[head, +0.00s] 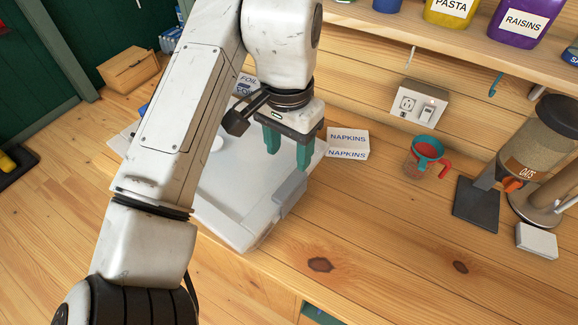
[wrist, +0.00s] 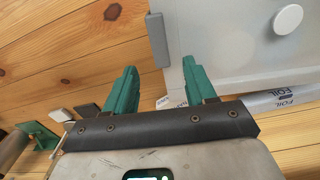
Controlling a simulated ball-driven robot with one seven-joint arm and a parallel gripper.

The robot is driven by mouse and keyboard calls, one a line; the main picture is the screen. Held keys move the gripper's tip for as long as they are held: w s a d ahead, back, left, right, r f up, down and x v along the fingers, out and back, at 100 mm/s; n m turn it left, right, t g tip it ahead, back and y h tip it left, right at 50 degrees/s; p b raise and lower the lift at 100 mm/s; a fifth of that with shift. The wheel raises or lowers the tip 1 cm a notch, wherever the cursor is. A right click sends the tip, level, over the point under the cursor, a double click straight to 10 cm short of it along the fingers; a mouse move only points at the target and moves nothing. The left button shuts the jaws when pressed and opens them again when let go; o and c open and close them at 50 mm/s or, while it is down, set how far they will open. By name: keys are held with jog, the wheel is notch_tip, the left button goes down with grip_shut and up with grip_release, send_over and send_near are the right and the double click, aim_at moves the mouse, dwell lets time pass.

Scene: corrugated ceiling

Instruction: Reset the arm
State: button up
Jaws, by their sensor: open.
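My gripper (head: 288,153) has teal fingers that are spread apart with nothing between them. It points down above the right part of a pale grey-white box (head: 225,205) on the wooden counter. My arm covers much of the box's left side. In the wrist view, my gripper (wrist: 158,72) shows both fingers apart, with the box (wrist: 235,45), its grey side latch (wrist: 157,40) and a white round knob (wrist: 288,19) beyond them. I cannot tell whether the fingertips touch the box.
Napkin packs (head: 347,142) lie right of my gripper, and a foil box (head: 247,82) lies behind it. A red cup with a teal funnel (head: 428,150) and an oats dispenser (head: 535,150) stand farther right. The counter's front middle (head: 390,250) is clear. A shelf (head: 430,30) runs above.

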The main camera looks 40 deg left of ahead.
jog(key=shift+r, duration=0.95)
